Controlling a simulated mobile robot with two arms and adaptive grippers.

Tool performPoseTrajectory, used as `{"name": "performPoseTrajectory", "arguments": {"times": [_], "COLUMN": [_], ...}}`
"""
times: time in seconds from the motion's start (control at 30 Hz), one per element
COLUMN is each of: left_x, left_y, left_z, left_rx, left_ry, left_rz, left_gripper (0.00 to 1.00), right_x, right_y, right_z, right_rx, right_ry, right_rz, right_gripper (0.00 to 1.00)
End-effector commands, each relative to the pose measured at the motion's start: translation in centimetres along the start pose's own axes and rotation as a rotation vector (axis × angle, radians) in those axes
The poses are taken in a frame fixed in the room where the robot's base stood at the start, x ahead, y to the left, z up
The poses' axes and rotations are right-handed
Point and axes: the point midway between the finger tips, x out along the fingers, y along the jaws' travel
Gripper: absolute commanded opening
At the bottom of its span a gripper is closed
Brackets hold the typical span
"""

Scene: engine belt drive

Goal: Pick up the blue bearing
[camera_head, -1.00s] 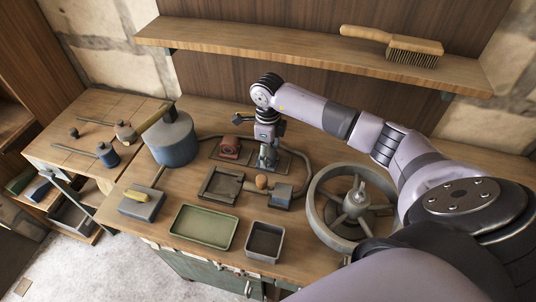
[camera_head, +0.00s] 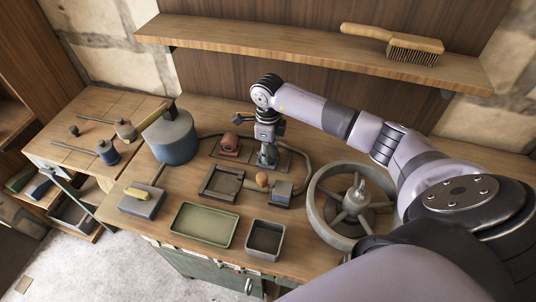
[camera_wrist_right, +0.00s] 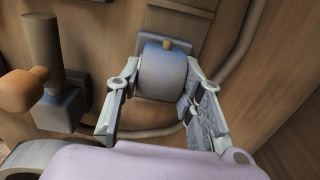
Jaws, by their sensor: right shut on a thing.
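The blue bearing (camera_wrist_right: 162,72) is a short blue-grey cylinder between the fingers of my right gripper (camera_wrist_right: 163,95) in the right wrist view. The fingers are shut on it, one on each side. My left gripper is not in view.
A red bearing block (camera_head: 230,144) stands just left of my right gripper. A wooden knob (camera_head: 262,180) on a grey block is in front. A spoked wheel (camera_head: 318,200) is at right. A green tray (camera_head: 203,224) and an empty grey bin (camera_head: 265,239) lie near the front edge.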

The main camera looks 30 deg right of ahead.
Motion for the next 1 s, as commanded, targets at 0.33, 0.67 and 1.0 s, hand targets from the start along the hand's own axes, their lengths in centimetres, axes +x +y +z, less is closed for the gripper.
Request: {"name": "performPoseTrajectory", "arguments": {"times": [0.33, 0.67, 1.0], "left_x": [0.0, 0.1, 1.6], "left_y": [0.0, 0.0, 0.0], "left_z": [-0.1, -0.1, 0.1], "left_rx": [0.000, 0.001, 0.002], "left_ry": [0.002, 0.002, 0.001], "left_rz": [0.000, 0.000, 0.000], "left_gripper": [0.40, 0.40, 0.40], "right_x": [0.0, -0.5, -5.4], "right_y": [0.0, -0.1, -0.2], "right_z": [0.0, 0.1, 0.2], "right_rx": [0.000, 0.000, -0.001], "right_ry": [0.000, -0.003, -0.008], "right_rz": [0.000, -0.002, -0.007], "right_gripper": [0.00, 0.00, 0.00]}}
